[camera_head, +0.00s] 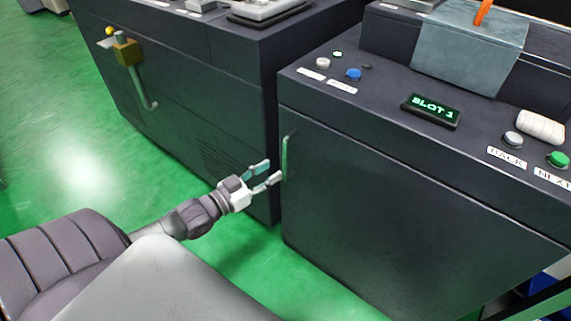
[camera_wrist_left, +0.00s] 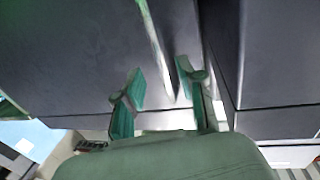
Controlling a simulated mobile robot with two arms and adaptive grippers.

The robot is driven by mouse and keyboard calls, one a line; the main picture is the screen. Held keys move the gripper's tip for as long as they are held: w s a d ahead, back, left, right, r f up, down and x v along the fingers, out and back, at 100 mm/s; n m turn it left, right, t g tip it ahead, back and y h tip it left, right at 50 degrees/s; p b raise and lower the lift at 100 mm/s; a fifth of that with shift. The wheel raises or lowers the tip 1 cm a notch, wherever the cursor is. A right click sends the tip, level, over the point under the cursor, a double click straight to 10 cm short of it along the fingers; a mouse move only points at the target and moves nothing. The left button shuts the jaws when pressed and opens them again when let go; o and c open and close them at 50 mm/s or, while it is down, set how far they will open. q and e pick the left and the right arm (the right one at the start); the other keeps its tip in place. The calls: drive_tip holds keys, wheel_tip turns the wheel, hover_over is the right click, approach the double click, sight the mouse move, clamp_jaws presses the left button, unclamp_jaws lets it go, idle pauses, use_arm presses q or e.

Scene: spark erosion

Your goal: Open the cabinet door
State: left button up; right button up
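The dark cabinet door (camera_head: 390,225) is the front of the right-hand machine and looks shut. Its slim vertical handle (camera_head: 289,155) is near the door's left edge. My left gripper (camera_head: 272,172) is open, with its fingers pointing at the lower part of the handle. In the left wrist view, the two green-tinted fingers of the gripper (camera_wrist_left: 160,74) are apart, and the long handle (camera_wrist_left: 153,35) runs down toward the space between them. I cannot tell whether they touch it. My right gripper is not in view.
On the cabinet top are a lit "SLOT 1" display (camera_head: 431,109), a blue button (camera_head: 353,75), a green button (camera_head: 559,159) and a white roll (camera_head: 540,127). Another dark cabinet (camera_head: 185,100) with a brass-coloured latch stands left. Green floor (camera_head: 60,130) is clear.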

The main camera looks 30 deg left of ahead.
sight(285, 178)
use_arm(q)
drive_tip(key=b+x, duration=0.1)
drive_tip(key=x, duration=0.5)
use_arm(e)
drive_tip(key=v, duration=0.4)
use_arm(q)
clamp_jaws()
